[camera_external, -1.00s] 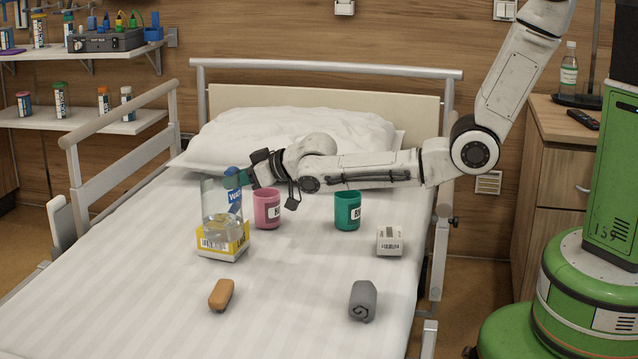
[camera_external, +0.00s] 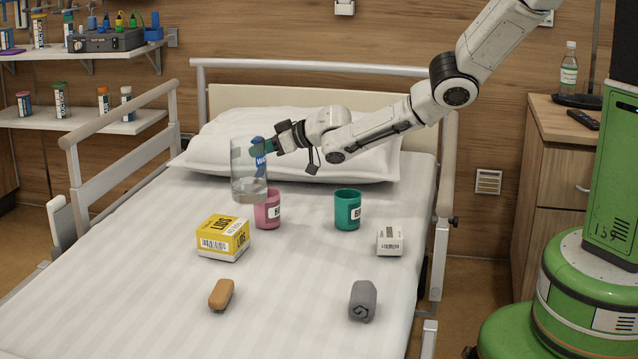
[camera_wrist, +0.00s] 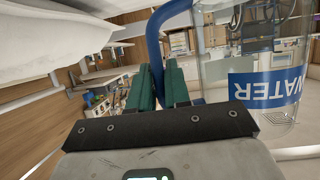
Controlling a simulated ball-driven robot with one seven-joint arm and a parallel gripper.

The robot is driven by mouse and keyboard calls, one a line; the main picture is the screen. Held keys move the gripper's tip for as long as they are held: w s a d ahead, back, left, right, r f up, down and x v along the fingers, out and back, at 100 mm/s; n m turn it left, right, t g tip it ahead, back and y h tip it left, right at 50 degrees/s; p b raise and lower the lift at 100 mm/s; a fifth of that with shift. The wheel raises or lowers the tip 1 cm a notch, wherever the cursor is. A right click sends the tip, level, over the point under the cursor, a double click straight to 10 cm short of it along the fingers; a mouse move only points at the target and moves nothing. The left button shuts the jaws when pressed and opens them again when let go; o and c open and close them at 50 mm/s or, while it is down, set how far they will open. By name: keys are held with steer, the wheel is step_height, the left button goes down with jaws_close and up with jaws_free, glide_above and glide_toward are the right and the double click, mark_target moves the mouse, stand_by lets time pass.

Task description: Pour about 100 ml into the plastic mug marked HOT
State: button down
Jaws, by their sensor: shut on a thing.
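My gripper (camera_external: 275,142) is shut on the blue handle of a clear water jug (camera_external: 248,181). In the wrist view the gripper's green fingers (camera_wrist: 160,90) close around the handle, and the jug (camera_wrist: 265,60) with its blue WATER label is at the right. The jug is about upright, raised above the bed, with some clear liquid low in it. A pink mug (camera_external: 269,209) stands just behind and right of the jug, partly hidden by it. A green mug (camera_external: 347,209) stands farther right. Both mugs have white labels, too small to read fully.
A small white box (camera_external: 390,240), a grey roll (camera_external: 363,300) and an orange-brown item (camera_external: 221,294) lie on the bed (camera_external: 290,275). A pillow (camera_external: 295,140) is behind. Rails flank the bed.

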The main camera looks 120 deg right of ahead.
steer(key=s+d+m+g+h+b, duration=0.1)
steer(key=s+d, duration=0.2)
steer(key=s, duration=0.4)
steer(key=s+d+m+g+b, duration=0.1)
steer(key=s+d+b, duration=0.1)
steer(key=s+d, duration=0.3)
steer(key=s+a+f+m+g+h+b, duration=0.1)
steer(key=s+f+m+g+b, duration=0.1)
steer(key=s+f, duration=0.3)
steer(key=s, duration=0.4)
steer(key=shift+s+a, duration=0.2)
steer(key=shift+a, duration=0.1)
steer(key=shift+w, duration=0.15)
